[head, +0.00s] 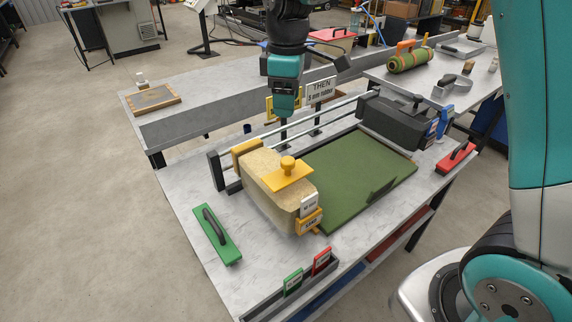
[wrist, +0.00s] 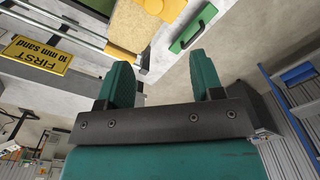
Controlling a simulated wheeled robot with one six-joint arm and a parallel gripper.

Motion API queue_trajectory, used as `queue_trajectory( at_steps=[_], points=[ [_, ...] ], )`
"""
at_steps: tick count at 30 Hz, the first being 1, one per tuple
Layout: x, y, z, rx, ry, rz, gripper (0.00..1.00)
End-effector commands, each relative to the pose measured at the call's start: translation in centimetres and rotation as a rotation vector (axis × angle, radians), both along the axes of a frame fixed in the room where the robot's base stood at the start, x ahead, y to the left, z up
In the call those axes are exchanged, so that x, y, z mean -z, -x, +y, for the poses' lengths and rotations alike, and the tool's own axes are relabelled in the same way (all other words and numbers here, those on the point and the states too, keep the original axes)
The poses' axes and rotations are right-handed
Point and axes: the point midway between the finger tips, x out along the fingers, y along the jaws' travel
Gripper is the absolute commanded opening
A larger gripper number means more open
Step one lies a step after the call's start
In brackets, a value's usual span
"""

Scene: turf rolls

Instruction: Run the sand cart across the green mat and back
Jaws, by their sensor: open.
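The sand cart (head: 265,185) is a sand-coloured block with a yellow plate and round yellow knob on top. It stands at the left end of the green mat (head: 345,185), beside the twin rails. In the wrist view the sand cart (wrist: 133,28) shows at the top edge, cut off by the frame. My gripper (head: 284,116) hangs above and behind the cart, clear of its knob. In the wrist view my gripper (wrist: 165,78) is open, with nothing between its teal fingers.
A dark cart (head: 392,120) stands at the mat's far right end. Signs (head: 320,90) stand behind the rails. A green handled block (head: 217,234) lies at left, a red one (head: 457,158) at right. Green (head: 292,283) and red tags (head: 322,260) stand at the front edge.

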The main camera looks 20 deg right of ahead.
Motion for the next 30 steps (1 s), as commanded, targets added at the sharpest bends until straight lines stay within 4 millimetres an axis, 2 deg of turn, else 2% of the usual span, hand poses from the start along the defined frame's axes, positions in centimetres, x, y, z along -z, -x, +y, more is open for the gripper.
queue_trajectory(
  at_steps=[3,8,24,30],
  points=[
    [0.7,-1.0,-0.4,-0.018,0.013,0.005,0.6],
    [2.5,-1.0,-0.4,-0.02,0.014,0.009,0.6],
    [14.3,-0.9,-0.4,-0.019,0.013,0.009,0.6],
    [16.9,-0.9,-0.3,-0.019,0.013,0.005,0.6]
  ],
)
